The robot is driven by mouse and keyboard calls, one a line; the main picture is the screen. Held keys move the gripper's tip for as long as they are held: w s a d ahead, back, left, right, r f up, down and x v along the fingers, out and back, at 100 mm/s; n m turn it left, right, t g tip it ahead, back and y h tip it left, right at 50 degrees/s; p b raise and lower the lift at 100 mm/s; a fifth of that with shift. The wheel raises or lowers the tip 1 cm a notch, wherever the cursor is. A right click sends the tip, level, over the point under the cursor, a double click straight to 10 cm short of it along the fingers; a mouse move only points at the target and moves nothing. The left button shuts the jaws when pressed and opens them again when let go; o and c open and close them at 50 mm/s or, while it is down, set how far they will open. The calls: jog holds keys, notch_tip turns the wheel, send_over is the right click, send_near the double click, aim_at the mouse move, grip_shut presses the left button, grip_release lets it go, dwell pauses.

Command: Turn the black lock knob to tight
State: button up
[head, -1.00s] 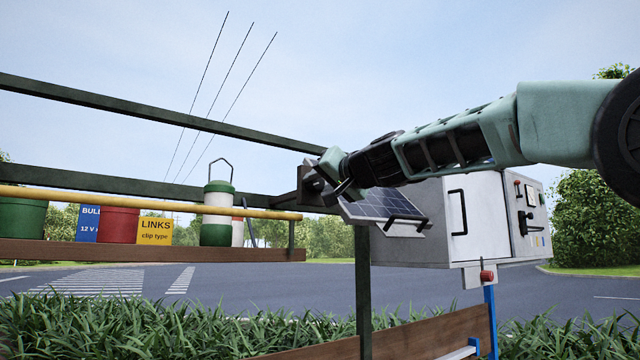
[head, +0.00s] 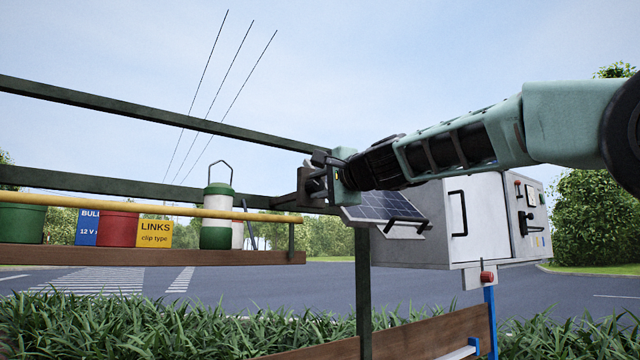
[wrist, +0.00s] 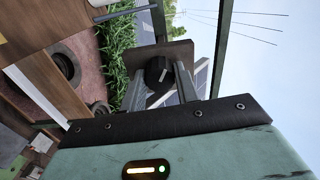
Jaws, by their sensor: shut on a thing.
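The black lock knob (wrist: 157,70) is round, with a small pale mark on its face. It sits on a brown bracket plate (wrist: 178,50) in the wrist view. My gripper (wrist: 160,77) has one finger on each side of the knob and is shut on it. In the head view my gripper (head: 322,180) is at the bracket where the dark green rail ends. The knob is mostly hidden there behind the fingers. I cannot read any tight or loose marking.
A tilted solar panel (head: 385,205) and a grey cabinet (head: 475,215) stand close to the right, below my arm. A shelf (head: 150,257) with a yellow bar (head: 120,198), tins and a green-white canister (head: 217,215) is at left. A dark post (head: 363,290) stands below.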

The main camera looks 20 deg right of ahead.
jog(key=m+p, duration=0.1)
jog(key=m, duration=0.5)
jog(key=shift+m, duration=0.3)
jog(key=m+p, duration=0.1)
jog(key=m, duration=0.4)
jog(key=shift+f, duration=0.1)
jog(key=shift+m, duration=0.3)
jog(key=o, duration=1)
jog(key=shift+s, duration=0.15)
